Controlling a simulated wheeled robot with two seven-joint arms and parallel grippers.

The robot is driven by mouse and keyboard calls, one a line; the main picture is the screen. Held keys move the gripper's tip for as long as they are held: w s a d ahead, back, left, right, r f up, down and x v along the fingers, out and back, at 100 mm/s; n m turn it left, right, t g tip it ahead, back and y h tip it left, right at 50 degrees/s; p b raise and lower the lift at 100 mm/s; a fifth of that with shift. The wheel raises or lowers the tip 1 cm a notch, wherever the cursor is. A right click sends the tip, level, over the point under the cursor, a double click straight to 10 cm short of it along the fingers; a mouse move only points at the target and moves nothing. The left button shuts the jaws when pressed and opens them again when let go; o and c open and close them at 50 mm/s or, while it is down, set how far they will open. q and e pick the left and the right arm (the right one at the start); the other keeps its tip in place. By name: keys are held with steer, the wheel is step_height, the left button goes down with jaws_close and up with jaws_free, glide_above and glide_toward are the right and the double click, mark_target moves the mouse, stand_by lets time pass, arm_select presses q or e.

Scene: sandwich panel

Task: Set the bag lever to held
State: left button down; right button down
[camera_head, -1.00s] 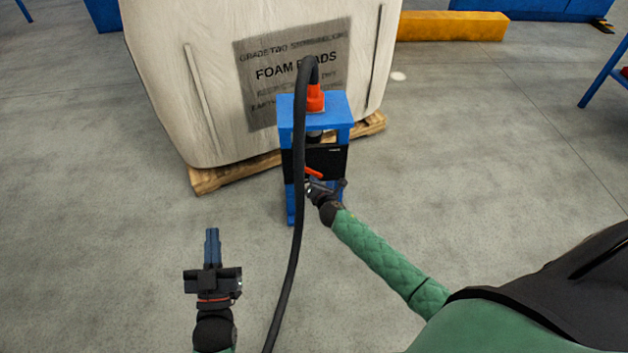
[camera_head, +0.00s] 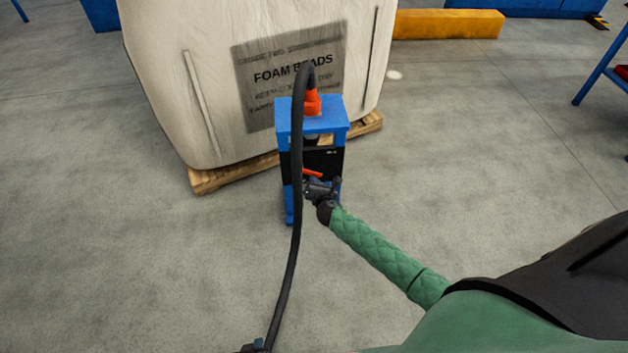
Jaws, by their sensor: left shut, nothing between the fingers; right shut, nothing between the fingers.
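The orange-red lever (camera_head: 312,173) sits on the dark front panel (camera_head: 327,160) of the blue stand (camera_head: 334,126), nearly level with a slight slope down to the right. My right gripper (camera_head: 312,187) is shut and empty just below the lever; I cannot tell whether it touches it. The black hose hides the panel's left part and perhaps the lever's left end. My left gripper (camera_head: 254,347) is shut, at the bottom edge beside the hose, mostly cut off by the frame.
A black hose (camera_head: 291,255) runs from the orange fitting (camera_head: 312,104) atop the stand down to the bottom edge. A large foam beads bag (camera_head: 170,80) stands on a wooden pallet (camera_head: 215,178) behind. A yellow barrier (camera_head: 448,24) lies at the back. Floor at left is clear.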

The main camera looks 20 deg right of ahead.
steer(key=r+n+p, duration=0.1)
steer(key=p, duration=0.2)
steer(key=d+r+n+h+p, duration=0.1)
steer(key=n+p, duration=0.1)
steer(key=p, duration=0.2)
steer(key=shift+s+r+g+h, duration=0.1)
steer(key=shift+r+g+h, duration=0.1)
steer(key=shift+g+h, duration=0.1)
arm_select(q)
step_height(320, 180, up, 20)
steer(key=g+p, duration=0.1)
steer(key=p, duration=0.2)
steer(key=shift+w+g, duration=0.4)
arm_select(e)
steer(key=shift+d+r+n+h, duration=0.2)
steer(key=shift+n+h, duration=0.2)
steer(key=shift+n, duration=0.2)
arm_select(q)
steer(key=shift+d+f, duration=0.1)
steer(key=shift+f, duration=0.1)
arm_select(e)
steer(key=shift+f, duration=0.15)
